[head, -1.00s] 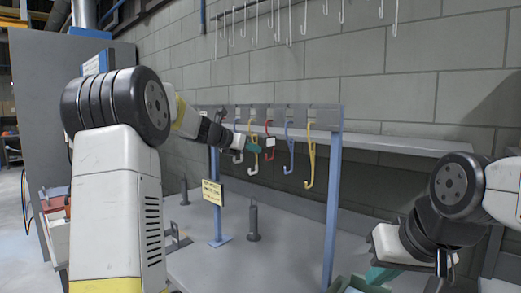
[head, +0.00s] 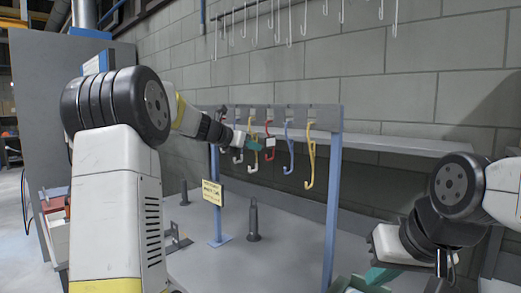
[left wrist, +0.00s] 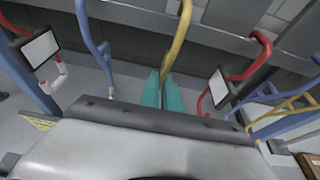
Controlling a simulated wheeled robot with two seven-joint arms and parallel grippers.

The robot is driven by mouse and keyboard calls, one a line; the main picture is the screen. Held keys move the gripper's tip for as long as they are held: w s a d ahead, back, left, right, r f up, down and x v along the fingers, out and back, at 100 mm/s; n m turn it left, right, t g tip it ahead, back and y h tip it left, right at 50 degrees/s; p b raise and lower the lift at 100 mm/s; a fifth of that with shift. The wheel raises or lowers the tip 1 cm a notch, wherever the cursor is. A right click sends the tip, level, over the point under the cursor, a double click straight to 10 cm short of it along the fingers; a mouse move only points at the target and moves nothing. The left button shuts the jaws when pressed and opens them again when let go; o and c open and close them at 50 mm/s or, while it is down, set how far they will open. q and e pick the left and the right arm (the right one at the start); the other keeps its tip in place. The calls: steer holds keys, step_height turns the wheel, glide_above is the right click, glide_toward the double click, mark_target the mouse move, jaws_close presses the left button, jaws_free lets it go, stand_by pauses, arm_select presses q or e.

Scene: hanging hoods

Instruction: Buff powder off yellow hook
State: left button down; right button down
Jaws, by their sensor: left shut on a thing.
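A yellow hook (head: 254,121) hangs from the rack rail (head: 275,112), between a pale blue hook (head: 238,156) and a red hook (head: 268,128). My left gripper (head: 256,146) has its teal fingers at the hook's shank. In the left wrist view the yellow hook (left wrist: 178,42) runs down between the closed fingers (left wrist: 163,92), which hide its lower part there. Any powder on it is too small to tell. Another yellow hook (head: 309,160) hangs at the rack's right end. My right gripper (head: 380,276) is low at the right, away from the rack; its finger gap is unclear.
A blue hook (head: 289,150) hangs right of the red one. White tags (left wrist: 218,88) hang close to the left gripper. Blue posts (head: 333,205) hold the rack above a grey table (head: 285,245). A dark upright peg (head: 253,220) stands on it. White hooks (head: 340,12) hang above.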

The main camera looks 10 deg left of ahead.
arm_select(q)
steer(key=shift+r, duration=1)
steer(key=shift+s+a, duration=0.1)
steer(key=shift+s+a, duration=0.45)
steer(key=shift+s, duration=0.25)
steer(key=shift+s+a, duration=0.45)
steer(key=shift+s, duration=0.25)
steer(key=s+a, duration=0.5)
steer(key=s, duration=0.3)
steer(key=shift+s+a+r, duration=0.2)
steer(key=shift+a, duration=0.05)
